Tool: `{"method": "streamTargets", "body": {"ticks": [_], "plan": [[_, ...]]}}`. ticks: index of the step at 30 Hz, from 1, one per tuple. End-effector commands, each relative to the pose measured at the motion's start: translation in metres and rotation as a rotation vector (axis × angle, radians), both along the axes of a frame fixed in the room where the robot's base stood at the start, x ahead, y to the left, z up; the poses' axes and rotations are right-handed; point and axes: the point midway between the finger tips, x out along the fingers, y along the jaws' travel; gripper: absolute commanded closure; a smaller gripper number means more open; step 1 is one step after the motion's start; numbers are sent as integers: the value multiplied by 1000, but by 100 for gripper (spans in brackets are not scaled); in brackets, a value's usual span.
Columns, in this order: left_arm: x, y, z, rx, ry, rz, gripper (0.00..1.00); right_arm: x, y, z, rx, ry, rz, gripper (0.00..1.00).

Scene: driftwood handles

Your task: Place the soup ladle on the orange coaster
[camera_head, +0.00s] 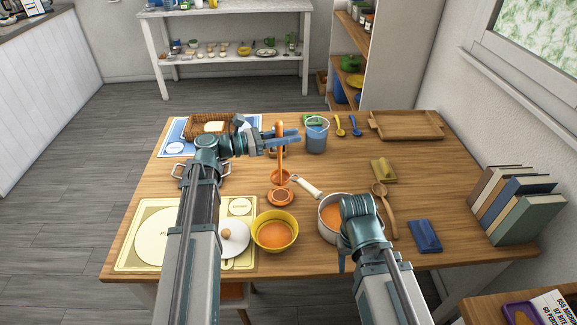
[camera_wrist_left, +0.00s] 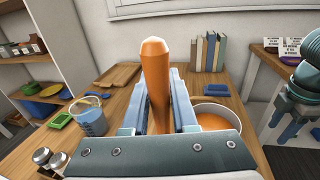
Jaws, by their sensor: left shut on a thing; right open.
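The orange soup ladle (camera_head: 280,147) hangs upright, handle up and bowl down. My left gripper (camera_head: 281,139) is shut on its handle. The left wrist view shows the handle (camera_wrist_left: 155,75) between the two fingers (camera_wrist_left: 158,103). I cannot tell whether the bowl touches anything. My right gripper (camera_wrist_left: 291,125) is open and empty near the pot; in the head view its wrist largely hides it.
A pot of orange soup (camera_head: 330,213) with a white handle stands right of the coaster, and a yellow bowl (camera_head: 275,233) in front. A blue measuring cup (camera_head: 316,136) stands behind right. A wooden spoon (camera_head: 384,205) and blue sponge-like item (camera_head: 424,236) lie right.

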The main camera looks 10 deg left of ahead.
Motion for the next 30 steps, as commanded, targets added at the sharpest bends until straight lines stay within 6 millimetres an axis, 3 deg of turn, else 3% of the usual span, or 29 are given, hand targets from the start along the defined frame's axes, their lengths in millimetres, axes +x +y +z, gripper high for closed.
{"method": "streamTargets", "body": {"ticks": [1,3,12,21,30], "plan": [[0,0,-17,0,0,0,100,0,0,-17,0,0,0,50],[0,0,-25,0,0,0,100,0,0,-25,0,0,0,50],[0,0,-31,0,0,0,100,0,0,-31,0,0,0,50],[0,0,-65,0,0,0,100,0,0,-65,0,0,1,50],[0,0,-64,0,0,0,100,0,0,-64,0,0,1,50]]}}
